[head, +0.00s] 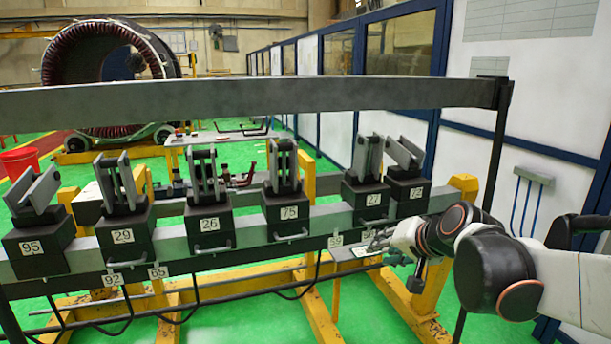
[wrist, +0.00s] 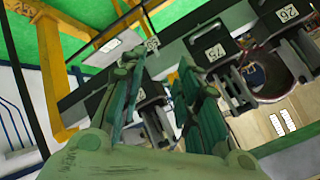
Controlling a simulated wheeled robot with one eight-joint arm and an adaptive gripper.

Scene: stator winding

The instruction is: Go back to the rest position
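My gripper (head: 378,243) is at the right in the head view, in front of the rail (head: 325,222) and below the block labelled 27 (head: 370,203). In the wrist view my gripper (wrist: 163,80) shows two green-tinted fingers spread apart, with nothing seen between them. The rail carries a row of dark blocks with upright grey clamp plates, including 95 (head: 38,246), 29 (head: 124,236), 26 (head: 209,224), 75 (head: 289,212) and 74 (head: 408,194).
A long grey beam (head: 250,104) crosses above the blocks, with a dark post (head: 497,145) at its right end. Yellow supports (head: 410,305) stand below the rail. A large stator ring (head: 75,60) is behind. A white wall panel (head: 560,130) is at right.

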